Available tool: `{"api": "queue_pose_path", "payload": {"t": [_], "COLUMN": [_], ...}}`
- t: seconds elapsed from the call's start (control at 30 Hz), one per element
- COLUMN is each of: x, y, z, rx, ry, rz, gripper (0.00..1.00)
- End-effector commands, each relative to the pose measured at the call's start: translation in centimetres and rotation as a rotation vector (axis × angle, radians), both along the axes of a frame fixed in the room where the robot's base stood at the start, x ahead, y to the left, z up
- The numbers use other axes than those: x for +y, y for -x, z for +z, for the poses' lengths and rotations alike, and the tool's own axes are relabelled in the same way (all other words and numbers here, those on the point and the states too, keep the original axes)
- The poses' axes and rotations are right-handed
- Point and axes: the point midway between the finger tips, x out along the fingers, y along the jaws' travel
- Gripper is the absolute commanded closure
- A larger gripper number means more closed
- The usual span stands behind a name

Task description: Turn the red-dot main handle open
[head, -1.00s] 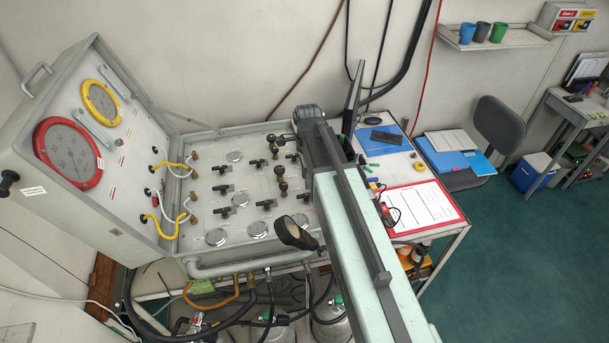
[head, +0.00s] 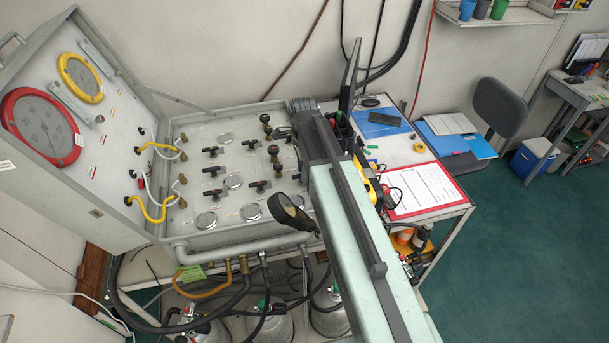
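The light grey valve panel (head: 187,228) lies in an open case, with several black cross-shaped handles (head: 212,172) on its face. Two taller knobbed handles (head: 274,153) stand near its right side. I cannot make out a red dot on any handle, so I cannot tell which is the main one. A dark oval paddle-like part (head: 289,210) shows at the panel's lower right, beside my arm.
The case lid carries a red-rimmed gauge (head: 42,127) and a yellow-rimmed gauge (head: 81,77), with yellow hoses (head: 150,213). A pipe (head: 225,243) and gas cylinders (head: 327,315) are below. A side table (head: 446,222) with a red-bordered sheet and a chair (head: 498,103) stand right.

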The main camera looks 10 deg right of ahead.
Motion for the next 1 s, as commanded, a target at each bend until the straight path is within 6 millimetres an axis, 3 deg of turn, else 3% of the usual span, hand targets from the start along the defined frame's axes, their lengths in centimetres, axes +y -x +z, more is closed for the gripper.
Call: {"api": "queue_pose_path", "payload": {"t": [0.1, 0.23, 0.67, 1.0], "x": [0.0, -0.01, -0.08, 0.0], "y": [0.0, 0.0, -0.03, -0.13], "z": [0.15, 0.16, 0.15, 0.15], "rx": [0.0, 0.0, 0.0, 0.0], "ry": [0.0, 0.0, 0.002, 0.001], "rz": [0.0, 0.0, 0.044, 0.28], "gripper": [0.66, 0.99, 1.0, 1.0]}}
